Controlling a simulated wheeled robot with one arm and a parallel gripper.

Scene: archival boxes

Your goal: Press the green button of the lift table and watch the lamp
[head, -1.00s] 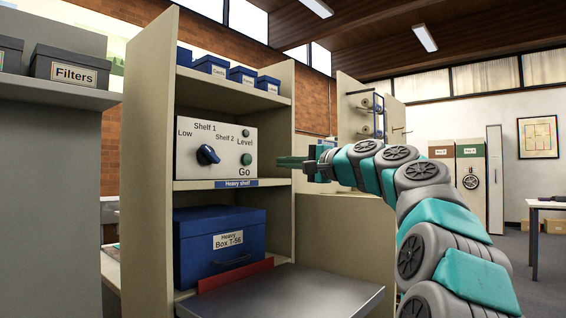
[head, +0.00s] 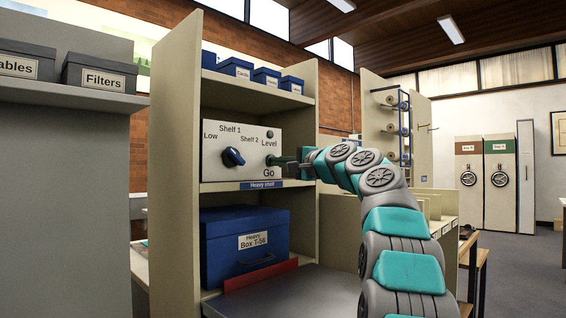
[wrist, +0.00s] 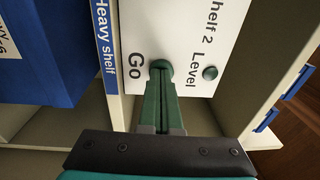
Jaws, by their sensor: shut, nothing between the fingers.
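The round green Go button (wrist: 160,66) shows in the wrist view, partly covered by my fingertips. The lamp marked Level (head: 270,134) is dark green and looks unlit; it also shows in the wrist view (wrist: 210,73). My gripper (wrist: 161,82) is shut and empty, its tips at the Go button; I cannot tell whether it is pressed in. The grey lift table (head: 290,297) is below, in front of the shelf.
The blue Heavy Box T-56 (head: 222,255) sits on the lower shelf behind a red bar (head: 262,274). Small blue boxes (head: 235,68) stand on the top shelf. The cabinet's side walls (head: 177,180) flank the panel. A grey shelf with dark boxes (head: 100,73) is at the left.

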